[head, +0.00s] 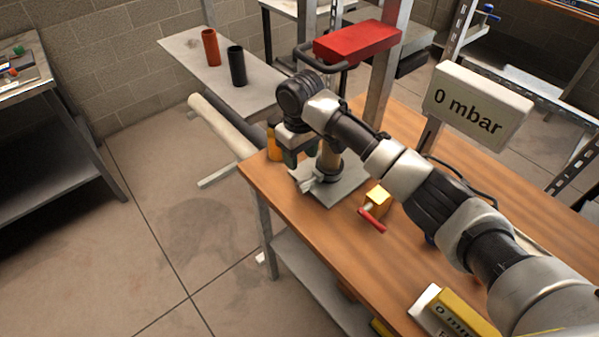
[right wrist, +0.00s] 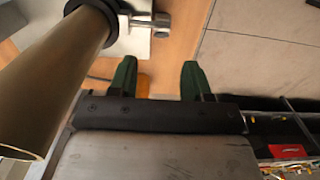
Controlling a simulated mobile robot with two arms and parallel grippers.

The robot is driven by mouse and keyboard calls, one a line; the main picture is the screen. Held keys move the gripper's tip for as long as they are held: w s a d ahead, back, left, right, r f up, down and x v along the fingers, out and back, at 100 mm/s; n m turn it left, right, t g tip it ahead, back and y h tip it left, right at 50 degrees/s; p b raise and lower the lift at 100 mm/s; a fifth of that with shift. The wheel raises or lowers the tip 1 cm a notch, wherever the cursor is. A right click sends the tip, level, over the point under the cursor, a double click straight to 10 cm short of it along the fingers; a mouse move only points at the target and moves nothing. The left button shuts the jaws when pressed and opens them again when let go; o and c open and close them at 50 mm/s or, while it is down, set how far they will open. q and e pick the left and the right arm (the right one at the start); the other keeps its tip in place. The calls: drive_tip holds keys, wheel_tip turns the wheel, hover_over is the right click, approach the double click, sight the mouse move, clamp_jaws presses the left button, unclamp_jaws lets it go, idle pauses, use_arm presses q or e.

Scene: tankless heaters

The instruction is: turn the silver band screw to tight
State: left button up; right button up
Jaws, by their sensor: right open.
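The silver band screw (head: 308,184) sticks out from the black band (head: 330,176) around the foot of an upright tan pipe (head: 331,158). In the right wrist view the screw (right wrist: 151,23) shows at the top, beside the pipe (right wrist: 45,75) and its dark band (right wrist: 97,9). My right gripper (head: 300,158) hangs beside the pipe, above the screw. Its green fingers are apart, with nothing between them in the right wrist view (right wrist: 157,80), and the screw lies beyond the tips. My left gripper is not in view.
The pipe stands on a grey plate (head: 343,197) near the wooden table's corner. A yellow valve with a red handle (head: 372,219) sits to its right. A "0 mbar" display (head: 477,105) stands behind my right arm. An orange bottle (head: 273,142) is close behind the gripper.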

sight(300, 181)
drive_tip(key=f, duration=0.4)
drive_tip(key=shift+s+f+p, duration=0.3)
drive_tip(key=shift+s+f, duration=0.05)
drive_tip(key=shift+f, duration=0.05)
wheel_tip(300, 181, down, 3)
drive_tip(key=shift+w+r, duration=0.1)
drive_tip(key=shift+w, duration=0.05)
drive_tip(key=shift+f, duration=1.05)
drive_tip(key=shift+c, duration=1)
clamp_jaws()
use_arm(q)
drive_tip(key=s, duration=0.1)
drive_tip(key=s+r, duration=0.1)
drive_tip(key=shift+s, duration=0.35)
